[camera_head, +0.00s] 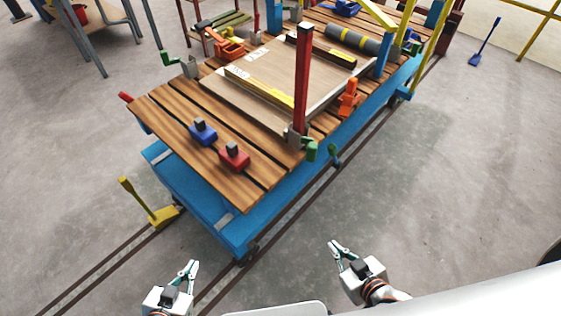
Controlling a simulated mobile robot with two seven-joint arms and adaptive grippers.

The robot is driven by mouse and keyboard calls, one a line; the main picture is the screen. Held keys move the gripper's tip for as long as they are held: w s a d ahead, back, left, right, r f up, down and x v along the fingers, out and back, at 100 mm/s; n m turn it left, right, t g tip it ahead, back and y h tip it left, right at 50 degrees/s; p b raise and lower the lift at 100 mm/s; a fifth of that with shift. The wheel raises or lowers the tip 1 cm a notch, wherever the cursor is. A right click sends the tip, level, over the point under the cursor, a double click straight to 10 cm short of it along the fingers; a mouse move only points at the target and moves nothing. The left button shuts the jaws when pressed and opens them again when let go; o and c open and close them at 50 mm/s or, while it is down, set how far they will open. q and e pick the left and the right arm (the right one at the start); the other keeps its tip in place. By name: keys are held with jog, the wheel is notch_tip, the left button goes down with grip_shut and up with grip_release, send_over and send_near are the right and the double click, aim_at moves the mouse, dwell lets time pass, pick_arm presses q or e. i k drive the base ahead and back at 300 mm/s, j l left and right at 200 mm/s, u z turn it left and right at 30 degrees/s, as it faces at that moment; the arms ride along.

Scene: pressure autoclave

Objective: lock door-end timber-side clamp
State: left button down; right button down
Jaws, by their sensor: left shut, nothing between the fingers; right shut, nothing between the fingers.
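Two orange clamps sit on the slatted wooden deck of a blue cart (237,222). One orange clamp (349,98) is by the deck's right edge, beside a large flat board (213,90). The other orange clamp (228,48) is at the deck's left edge. I cannot tell which is the door-end timber-side clamp, or whether either is locked. My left gripper (191,268) is shut and empty over the floor in front of the cart. My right gripper (338,246) is shut and empty, right of the rails. Both are well apart from the clamps.
A red post (302,75) stands at the deck's near right, with a green-handled fitting (312,151) at its foot. Blue (203,134) and red (234,155) blocks sit on the deck. A yellow-handled tool (150,204) stands by the rails.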

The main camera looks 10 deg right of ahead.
aim_at(312, 147)
jog(key=k+j, duration=0.1)
jog(key=j, duration=0.4)
jog(key=k+j, duration=0.1)
jog(key=j, duration=0.4)
jog(key=k+j, duration=0.1)
jog(key=j, duration=0.45)
